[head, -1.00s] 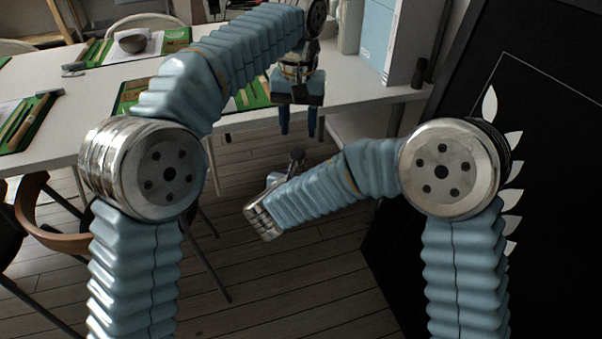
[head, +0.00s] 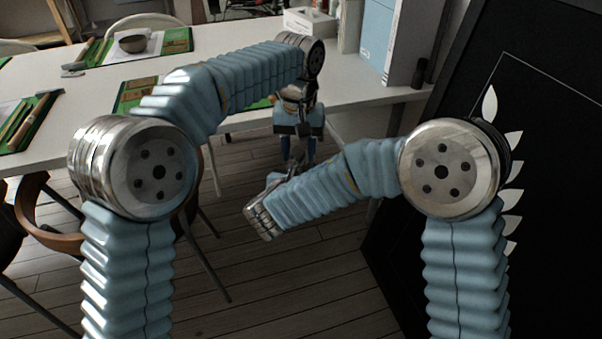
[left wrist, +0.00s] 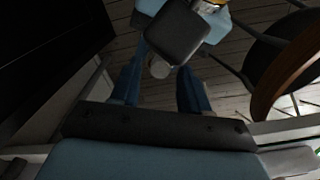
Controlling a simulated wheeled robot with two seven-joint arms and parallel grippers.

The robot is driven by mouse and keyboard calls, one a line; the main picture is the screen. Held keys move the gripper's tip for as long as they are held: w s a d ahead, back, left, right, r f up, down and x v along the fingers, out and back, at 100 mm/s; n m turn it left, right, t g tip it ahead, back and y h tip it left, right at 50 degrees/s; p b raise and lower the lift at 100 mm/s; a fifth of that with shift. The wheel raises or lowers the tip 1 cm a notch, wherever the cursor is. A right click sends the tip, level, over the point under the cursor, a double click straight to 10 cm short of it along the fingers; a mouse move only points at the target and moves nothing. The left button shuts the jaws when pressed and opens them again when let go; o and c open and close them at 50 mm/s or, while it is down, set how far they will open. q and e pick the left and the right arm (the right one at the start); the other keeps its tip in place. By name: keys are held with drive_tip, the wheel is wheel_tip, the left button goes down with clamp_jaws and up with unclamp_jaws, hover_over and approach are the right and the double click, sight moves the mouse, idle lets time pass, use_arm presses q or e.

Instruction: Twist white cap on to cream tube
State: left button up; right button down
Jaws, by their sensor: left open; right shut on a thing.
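My left gripper (head: 298,150) points down beyond the table's front edge. Its two blue fingers are apart, and they also show open in the left wrist view (left wrist: 160,92). A small pale round-ended piece (left wrist: 159,69) shows between and a little beyond those fingers, not touching them as far as I can see. It sticks out from under the dark block of my right gripper (left wrist: 178,34), which is shut on it. I cannot tell whether it is the cream tube or the white cap. In the head view my right gripper (head: 275,180) is mostly hidden by its own arm.
A white table (head: 370,92) with green mats (head: 176,40), a bowl (head: 132,43) and tools stands behind. Pale blue and white boxes (head: 377,35) stand at its right end. A black panel (head: 545,130) is close on the right. A brown chair (head: 62,243) stands at left.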

use_arm(q)
drive_tip(key=shift+f, duration=0.45)
clamp_jaws()
drive_tip(key=shift+m, duration=0.9)
unclamp_jaws()
drive_tip(key=shift+r, duration=0.1)
drive_tip(key=shift+r, duration=2.2)
